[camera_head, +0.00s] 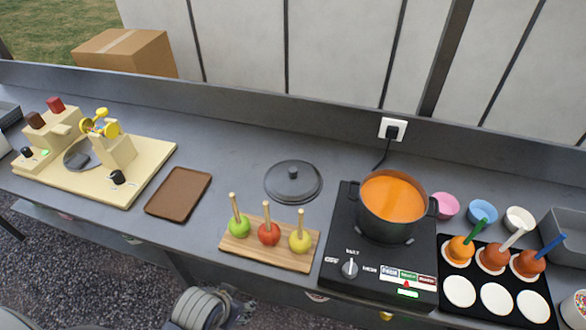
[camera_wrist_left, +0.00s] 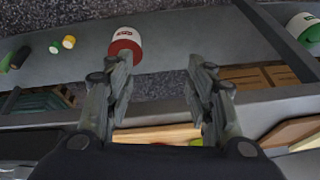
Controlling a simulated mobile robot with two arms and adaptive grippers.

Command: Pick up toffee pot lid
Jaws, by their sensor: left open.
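The toffee pot lid (camera_head: 278,190) is a round dark grey disc with a black knob. It lies flat on the counter behind the apple board and left of the hot plate. The dark pot (camera_head: 385,232) stands uncovered on the hot plate (camera_head: 340,232), with orange toffee in it. In the left wrist view my left gripper (camera_wrist_left: 160,65) is open, with nothing between its fingers. In the head view only a grey part of my arm shows at the bottom edge, in front of the counter and well apart from the lid. My right gripper is not in view.
A wooden board (camera_head: 262,257) with three apples on sticks stands in front of the lid. A brown tray (camera_head: 178,194) and a cream machine (camera_head: 135,165) are to the left. Dipped apples on a black tray (camera_head: 482,312) and small bowls are right. Counter around the lid is clear.

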